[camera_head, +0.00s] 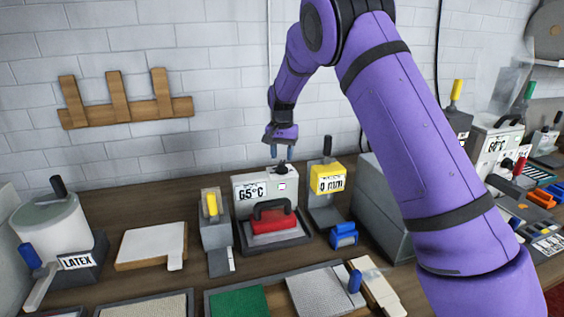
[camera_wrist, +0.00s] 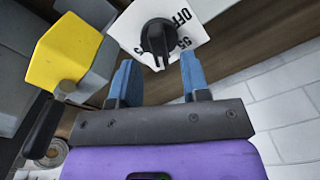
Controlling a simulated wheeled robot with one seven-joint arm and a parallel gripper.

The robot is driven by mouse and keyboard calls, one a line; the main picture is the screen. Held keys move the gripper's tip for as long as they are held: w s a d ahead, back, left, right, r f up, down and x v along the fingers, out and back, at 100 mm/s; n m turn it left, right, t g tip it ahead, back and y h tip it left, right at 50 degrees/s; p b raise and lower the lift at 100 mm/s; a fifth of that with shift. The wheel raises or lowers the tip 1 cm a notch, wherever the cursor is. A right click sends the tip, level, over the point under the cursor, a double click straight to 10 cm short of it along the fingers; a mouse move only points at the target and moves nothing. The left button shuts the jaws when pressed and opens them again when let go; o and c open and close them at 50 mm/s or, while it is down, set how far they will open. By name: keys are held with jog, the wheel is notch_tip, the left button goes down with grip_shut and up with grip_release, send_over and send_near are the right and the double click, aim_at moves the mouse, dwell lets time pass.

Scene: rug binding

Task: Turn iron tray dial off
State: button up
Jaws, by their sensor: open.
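The iron tray unit (camera_head: 258,181) is a pale box at the back of the bench, with a "65°C" label on its front. The red iron (camera_head: 274,221) with a black handle rests on its dark tray. A black dial (camera_wrist: 158,39) sits on the unit's white top plate (camera_wrist: 195,14), which bears "OFF" and "55" markings. In the head view the dial (camera_head: 281,168) shows just below my gripper (camera_head: 281,151). My gripper also shows in the wrist view (camera_wrist: 158,75), its blue fingers open and apart, with the dial between and beyond their tips. I cannot tell whether they touch it.
A yellow "0 mm" device (camera_head: 327,178) with a black lever stands right of the iron unit. A grey stand with a yellow handle (camera_head: 212,204) is at its left. The white brick wall (camera_head: 220,80) rises behind the bench.

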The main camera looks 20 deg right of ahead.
aim_at(282, 162)
jog(key=shift+f, duration=1.55)
grip_shut()
